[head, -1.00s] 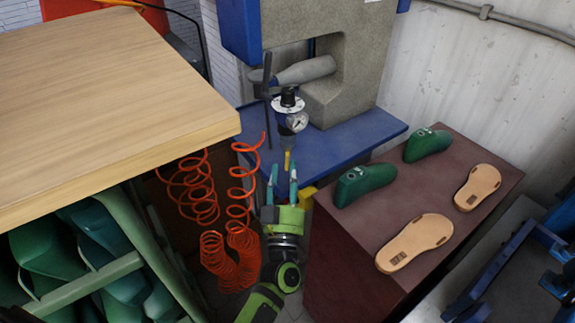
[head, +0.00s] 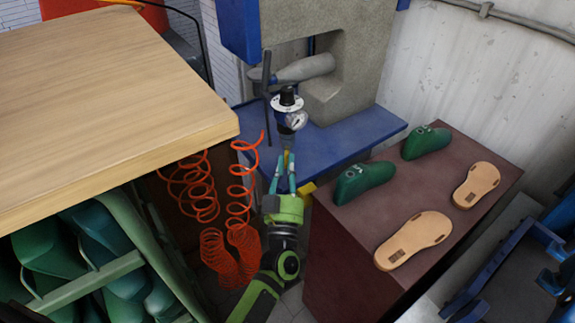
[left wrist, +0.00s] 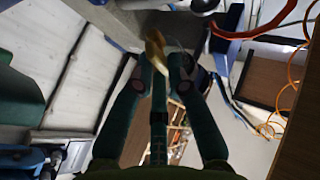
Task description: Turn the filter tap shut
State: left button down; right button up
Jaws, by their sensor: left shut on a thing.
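The filter unit (head: 289,103) hangs at the front of the blue press table, with a black knob on top and a round white gauge (head: 296,121). Its small yellow tap (head: 286,154) sits at the lower end, partly hidden by my fingers. My left gripper (head: 285,160) reaches up from below, its teal fingers shut on the tap. In the left wrist view the yellow tap (left wrist: 155,48) shows at the fingertips of the left gripper (left wrist: 158,68). The tap's exact angle is hard to tell. My right gripper is not in view.
Coiled orange hoses (head: 235,215) hang just left of my arm. A wooden worktop (head: 110,85) juts in at the left. A brown table (head: 375,220) at the right bears green lasts (head: 363,182) and tan soles (head: 413,240). The grey press (head: 355,60) stands behind.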

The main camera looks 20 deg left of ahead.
pick_arm(q)
jog(key=m+h+p, duration=0.2)
jog(key=m, duration=0.2)
jog(key=m+h+p, duration=0.2)
jog(key=m+p, duration=0.1)
jog(key=m, duration=0.1)
jog(key=m+h+p, duration=0.2)
jog(key=m, duration=0.2)
jog(key=shift+a+r+g+p, duration=0.2)
jog(key=shift+a+g+p, duration=0.1)
jog(key=shift+g, duration=0.1)
jog(key=m+g+p, duration=0.1)
jog(key=m+p, duration=0.1)
jog(key=m, duration=0.1)
jog(key=m+h+p, duration=0.1)
jog(key=m, duration=0.2)
jog(key=shift+s+m+g+h+p, duration=0.1)
jog(key=shift+m+g+h+p, duration=0.2)
jog(key=shift+g+p, duration=0.1)
jog(key=shift+f+m+g+p, duration=0.15)
jog(key=shift+m+g+p, duration=0.6)
jog(key=shift+m, duration=0.85)
jog(key=c, duration=1.2)
grip_release()
